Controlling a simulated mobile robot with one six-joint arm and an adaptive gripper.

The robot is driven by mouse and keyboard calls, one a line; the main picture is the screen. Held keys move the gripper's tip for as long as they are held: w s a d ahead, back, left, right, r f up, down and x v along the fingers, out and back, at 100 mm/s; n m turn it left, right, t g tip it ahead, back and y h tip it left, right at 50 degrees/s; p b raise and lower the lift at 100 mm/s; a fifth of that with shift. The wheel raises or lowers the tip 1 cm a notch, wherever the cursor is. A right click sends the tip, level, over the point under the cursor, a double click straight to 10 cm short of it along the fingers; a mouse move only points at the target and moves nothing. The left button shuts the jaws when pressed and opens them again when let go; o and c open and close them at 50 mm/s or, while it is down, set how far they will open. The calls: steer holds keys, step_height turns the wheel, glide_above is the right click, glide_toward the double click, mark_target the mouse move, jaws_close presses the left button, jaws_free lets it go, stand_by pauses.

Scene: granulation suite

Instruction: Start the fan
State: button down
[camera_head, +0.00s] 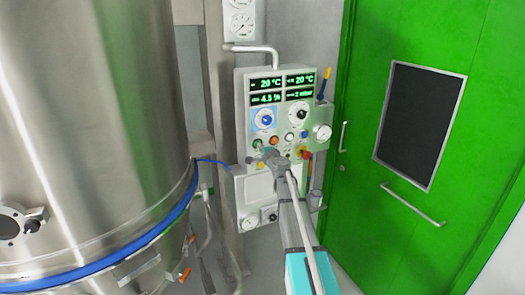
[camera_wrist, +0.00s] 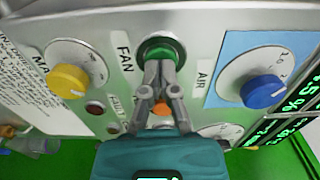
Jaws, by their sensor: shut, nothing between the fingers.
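The control panel (camera_head: 250,90) stands between the steel vessel and the green door. In the wrist view, a green round button (camera_wrist: 160,46) in a dark ring sits beside the label FAN (camera_wrist: 125,59). My gripper (camera_wrist: 160,68) is shut and empty. Its fingertips are at the lower edge of the green button and cover part of it; I cannot tell whether they touch it.
In the wrist view, a yellow knob (camera_wrist: 69,80) is left and a blue knob (camera_wrist: 263,91) right of the button. An orange button (camera_wrist: 161,108) shows behind the fingers. The steel vessel (camera_head: 90,110) fills the left of the head view; the green door (camera_head: 365,190) is right.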

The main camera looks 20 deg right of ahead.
stand_by(0.3)
steer(key=shift+w+r, duration=0.1)
steer(key=shift+w, duration=0.75)
steer(key=shift+r, duration=0.15)
steer(key=shift+w, duration=0.1)
steer(key=shift+s, duration=0.7)
steer(key=s, duration=1.3)
steer(key=shift+s+d, duration=0.25)
steer(key=shift+s, duration=0.05)
